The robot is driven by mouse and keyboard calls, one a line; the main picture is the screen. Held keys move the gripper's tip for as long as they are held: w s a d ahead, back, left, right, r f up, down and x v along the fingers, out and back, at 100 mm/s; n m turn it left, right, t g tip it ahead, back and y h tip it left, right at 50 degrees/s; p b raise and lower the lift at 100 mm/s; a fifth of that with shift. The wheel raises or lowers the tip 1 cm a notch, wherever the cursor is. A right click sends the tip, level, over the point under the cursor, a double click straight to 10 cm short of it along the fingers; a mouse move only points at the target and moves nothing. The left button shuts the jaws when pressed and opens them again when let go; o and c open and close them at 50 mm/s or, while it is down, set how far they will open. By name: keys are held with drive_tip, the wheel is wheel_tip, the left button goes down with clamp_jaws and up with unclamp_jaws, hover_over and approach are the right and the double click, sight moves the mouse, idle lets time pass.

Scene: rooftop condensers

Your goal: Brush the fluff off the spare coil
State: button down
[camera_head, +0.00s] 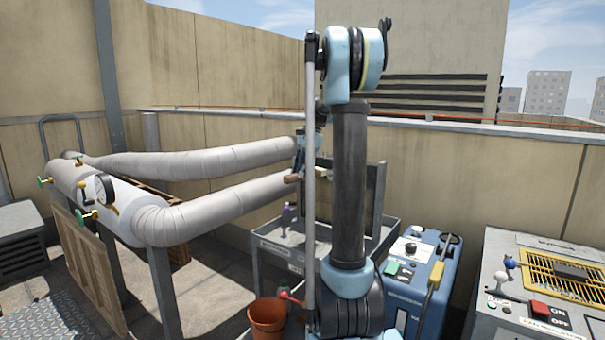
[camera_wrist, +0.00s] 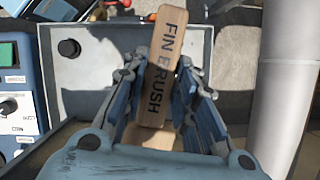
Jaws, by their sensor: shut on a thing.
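My gripper (camera_wrist: 160,76) is shut on a wooden block handle marked FIN BRUSH (camera_wrist: 165,48). In the head view my gripper (camera_head: 312,160) is partly hidden behind my own arm, above a grey trolley (camera_head: 275,245). A grey-framed dark upright panel (camera_head: 375,200), which looks like the spare coil, stands on the trolley, partly covered by my arm. I cannot make out fluff on it. The bristles of the brush are not clear, and I cannot tell whether the brush touches the panel.
Lagged pipes (camera_head: 205,160) run in from the left close to my gripper. An orange bucket (camera_head: 267,317) stands below the trolley's front. A blue machine (camera_head: 420,275) and a grey control cabinet (camera_head: 540,300) stand to the right. A small purple-topped item (camera_head: 286,212) stands on the trolley.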

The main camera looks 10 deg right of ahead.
sight(317, 172)
drive_tip(key=shift+s+a, duration=0.25)
drive_tip(key=c, duration=2.1)
unclamp_jaws()
clamp_jaws()
drive_tip(key=shift+s+d+f, duration=0.1)
drive_tip(key=shift+d+f, duration=0.25)
drive_tip(key=shift+d, duration=0.55)
drive_tip(key=shift+s+d+f, duration=0.1)
drive_tip(key=shift+d+f, duration=0.3)
drive_tip(key=shift+d, duration=0.45)
drive_tip(key=shift+s+d+f, duration=0.1)
drive_tip(key=shift+d+f, duration=0.25)
drive_tip(key=shift+d, duration=0.55)
drive_tip(key=shift+w+d, duration=0.45)
drive_tip(key=shift+w, duration=0.1)
